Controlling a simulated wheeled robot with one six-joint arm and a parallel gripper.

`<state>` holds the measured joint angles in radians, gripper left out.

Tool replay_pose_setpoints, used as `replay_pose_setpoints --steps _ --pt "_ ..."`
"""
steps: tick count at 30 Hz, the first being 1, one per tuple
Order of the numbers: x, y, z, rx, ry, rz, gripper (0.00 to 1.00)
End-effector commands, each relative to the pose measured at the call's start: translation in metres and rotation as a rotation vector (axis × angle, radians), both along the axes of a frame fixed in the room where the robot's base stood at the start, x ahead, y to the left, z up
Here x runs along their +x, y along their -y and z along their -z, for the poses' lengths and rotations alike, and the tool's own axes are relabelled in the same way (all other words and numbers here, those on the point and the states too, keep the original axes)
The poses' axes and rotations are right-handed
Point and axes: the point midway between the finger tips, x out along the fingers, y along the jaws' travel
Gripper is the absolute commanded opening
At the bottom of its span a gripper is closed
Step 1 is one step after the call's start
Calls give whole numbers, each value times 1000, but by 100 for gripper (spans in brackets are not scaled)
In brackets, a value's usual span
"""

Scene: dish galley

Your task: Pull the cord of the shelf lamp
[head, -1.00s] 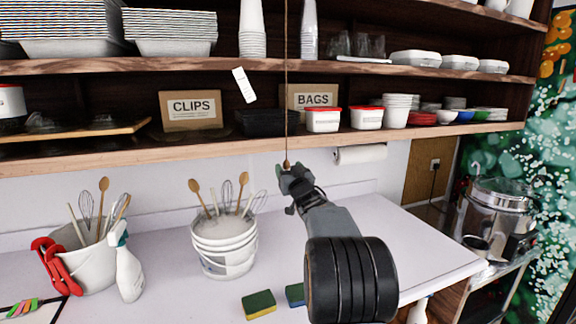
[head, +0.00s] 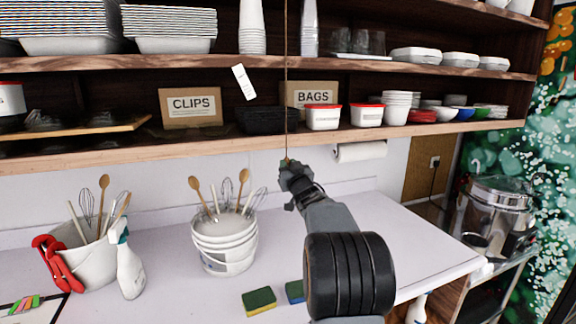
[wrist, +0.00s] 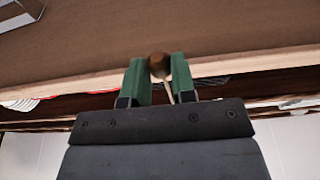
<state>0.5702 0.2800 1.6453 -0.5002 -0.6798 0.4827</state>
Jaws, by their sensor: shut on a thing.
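The lamp's cord (head: 286,100) hangs straight down in front of the shelves in the head view. My gripper (head: 287,163) is at the cord's lower end, just below the lower shelf's front edge. In the wrist view, my gripper's green fingers (wrist: 158,75) are shut on the cord's wooden knob (wrist: 159,64), which sits between them. In the head view the knob is hidden by the fingers. The lamp itself is not in view.
The lower shelf's edge (head: 180,150) runs close above my gripper. A paper roll (head: 359,152) hangs to its right. A white bucket of utensils (head: 224,243) and sponges (head: 259,301) stand on the counter (head: 400,245) below.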

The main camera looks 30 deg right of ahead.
Motion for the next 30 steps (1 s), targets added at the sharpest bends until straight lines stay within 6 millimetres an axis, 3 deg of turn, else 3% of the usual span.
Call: replay_pose_setpoints --steps 19,30 --pt "0 0 19 0 -1 0 11" --pt "0 0 11 0 -1 0 11"
